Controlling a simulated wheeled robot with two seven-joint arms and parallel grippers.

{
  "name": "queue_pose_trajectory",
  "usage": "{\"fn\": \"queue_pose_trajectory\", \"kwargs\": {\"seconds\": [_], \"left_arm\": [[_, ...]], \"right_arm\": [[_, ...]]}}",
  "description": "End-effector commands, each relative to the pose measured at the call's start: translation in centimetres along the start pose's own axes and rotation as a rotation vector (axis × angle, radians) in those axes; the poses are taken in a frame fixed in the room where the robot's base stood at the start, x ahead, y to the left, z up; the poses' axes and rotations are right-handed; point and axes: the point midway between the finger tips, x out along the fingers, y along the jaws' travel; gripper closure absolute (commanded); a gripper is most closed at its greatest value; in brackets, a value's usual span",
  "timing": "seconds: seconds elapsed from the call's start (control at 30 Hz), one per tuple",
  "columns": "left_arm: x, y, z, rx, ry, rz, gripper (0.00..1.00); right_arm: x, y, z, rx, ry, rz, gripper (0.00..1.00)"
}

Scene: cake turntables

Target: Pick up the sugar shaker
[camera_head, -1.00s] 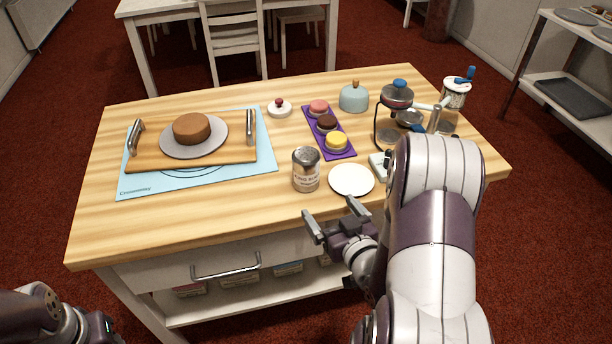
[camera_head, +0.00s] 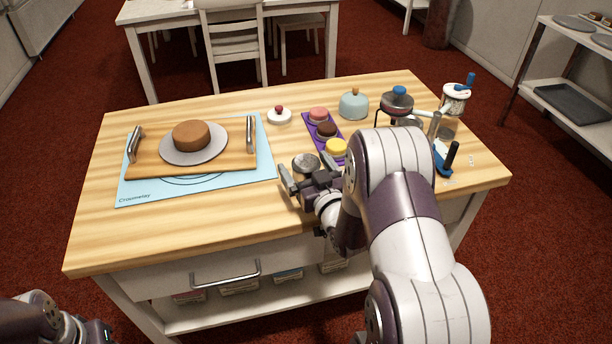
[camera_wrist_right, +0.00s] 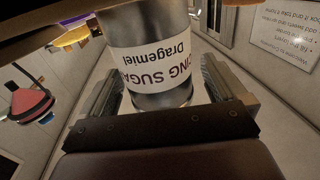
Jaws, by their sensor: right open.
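The sugar shaker is a metal can with a perforated-looking lid (camera_head: 306,163) near the front middle of the table; my right gripper hides most of its body in the head view. In the right wrist view the shaker (camera_wrist_right: 150,45) shows its white label with "ICING SUGAR" lettering upside down. My right gripper (camera_head: 308,186) is open, with its fingers on either side of the shaker's lower part in the wrist view. I cannot tell whether they touch it. My left arm shows only at the lower left corner; its gripper is not visible.
A purple mat (camera_head: 312,132) with small cakes lies behind the shaker. A blue dome (camera_head: 354,105) and a white-lidded jar (camera_head: 453,98) stand at the back right. A brown cake (camera_head: 191,136) sits on a tray (camera_head: 150,158) at left. The front left tabletop is clear.

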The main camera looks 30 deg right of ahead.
Motion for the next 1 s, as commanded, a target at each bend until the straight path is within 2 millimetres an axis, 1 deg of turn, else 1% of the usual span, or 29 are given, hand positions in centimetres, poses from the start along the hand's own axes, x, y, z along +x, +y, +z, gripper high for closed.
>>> {"fn": "queue_pose_trajectory", "kwargs": {"seconds": [0.07,0.17,0.2,0.27,0.3,0.5,0.6,0.73,0.87,0.9,1.0], "left_arm": [[0.0,0.0,0.0,0.0,0.0,0.0,0.57],[0.0,0.0,0.0,0.0,0.0,0.0,0.57],[0.0,0.0,0.0,0.0,0.0,0.0,0.57],[0.0,0.0,0.0,0.0,0.0,0.0,0.57],[0.0,0.0,0.0,0.0,0.0,0.0,0.57],[0.0,0.0,0.0,0.0,0.0,0.0,0.57],[-0.2,0.0,0.0,0.0,0.0,0.0,0.57],[-0.6,0.0,-0.1,0.0,0.0,0.0,0.57],[-1.2,0.0,-0.1,0.0,0.0,0.0,0.57],[-1.2,0.0,-0.1,0.0,0.0,0.0,0.57],[-1.4,0.0,-0.2,0.0,0.0,0.0,0.57]], "right_arm": [[0.0,0.0,0.0,0.0,0.0,0.0,0.02],[-0.1,0.0,0.0,0.0,0.0,0.0,0.31],[-0.1,0.0,0.0,0.0,0.0,0.0,0.44],[-0.1,0.0,0.0,0.0,0.0,0.0,0.64],[-0.1,0.0,0.0,0.0,0.0,0.0,0.68],[-0.1,0.0,-0.1,-0.001,0.001,0.0,0.68],[-0.1,0.0,-0.5,-0.001,0.002,0.0,0.68],[-0.1,0.0,-2.2,-0.002,0.004,0.0,0.68],[-0.1,0.0,-4.8,-0.003,0.006,0.0,0.68],[-0.3,1.1,-4.9,-0.001,0.004,0.006,0.68],[-1.1,3.4,-6.3,-0.003,0.005,0.008,0.68]]}}
